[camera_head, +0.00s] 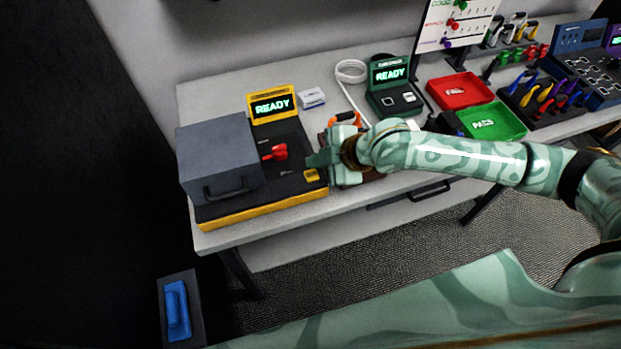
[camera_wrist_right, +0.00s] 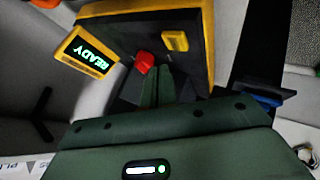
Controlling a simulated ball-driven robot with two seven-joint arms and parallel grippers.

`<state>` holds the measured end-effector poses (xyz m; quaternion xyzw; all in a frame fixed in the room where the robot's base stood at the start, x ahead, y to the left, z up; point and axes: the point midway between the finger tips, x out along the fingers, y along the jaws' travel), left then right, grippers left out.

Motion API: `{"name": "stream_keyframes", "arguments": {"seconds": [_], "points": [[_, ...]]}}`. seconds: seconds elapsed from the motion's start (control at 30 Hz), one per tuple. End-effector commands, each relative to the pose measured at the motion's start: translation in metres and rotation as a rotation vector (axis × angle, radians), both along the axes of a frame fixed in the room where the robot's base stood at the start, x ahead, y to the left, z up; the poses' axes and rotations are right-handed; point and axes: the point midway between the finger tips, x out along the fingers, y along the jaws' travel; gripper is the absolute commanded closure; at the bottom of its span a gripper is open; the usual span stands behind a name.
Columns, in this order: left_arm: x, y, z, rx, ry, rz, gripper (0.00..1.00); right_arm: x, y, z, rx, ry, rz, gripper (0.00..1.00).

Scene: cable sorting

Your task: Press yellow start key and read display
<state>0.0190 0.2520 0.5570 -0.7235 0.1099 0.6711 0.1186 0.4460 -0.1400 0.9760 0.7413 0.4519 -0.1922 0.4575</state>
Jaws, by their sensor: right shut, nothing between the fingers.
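The yellow start key (camera_head: 311,175) sits at the front right corner of the black-topped tester with a yellow base (camera_head: 265,207). The key also shows in the right wrist view (camera_wrist_right: 176,41). The tester's yellow-framed display (camera_head: 272,105) reads READY in green, and it reads READY in the right wrist view too (camera_wrist_right: 88,53). A red part (camera_head: 275,152) stands on the tester's top. My right gripper (camera_head: 318,160) is shut and empty, just above and beside the key; I cannot tell whether it touches anything. My left gripper is not in view.
A grey box with a handle (camera_head: 219,162) covers the tester's left side. A green device (camera_head: 393,88), also showing READY, stands behind my right arm. Red (camera_head: 460,91) and green (camera_head: 490,122) trays and tool racks lie to the right. A blue-handled item (camera_head: 177,311) is low at left.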

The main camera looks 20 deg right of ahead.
Motion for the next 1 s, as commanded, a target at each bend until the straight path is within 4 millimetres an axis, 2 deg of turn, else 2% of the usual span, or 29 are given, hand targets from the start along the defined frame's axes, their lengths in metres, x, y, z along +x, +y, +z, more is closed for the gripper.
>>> {"name": "stream_keyframes", "arguments": {"seconds": [0.1, 0.2, 1.0], "points": [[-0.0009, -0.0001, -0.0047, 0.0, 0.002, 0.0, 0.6, 0.0003, -0.0001, -0.0114, 0.0, -0.001, 0.0, 1.0], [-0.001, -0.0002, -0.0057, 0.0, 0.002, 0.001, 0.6, 0.0003, 0.0, -0.0148, 0.0, -0.002, 0.0, 1.0], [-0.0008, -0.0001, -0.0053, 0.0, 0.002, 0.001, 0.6, 0.0004, 0.0001, -0.0148, 0.001, -0.002, 0.0, 1.0]]}}
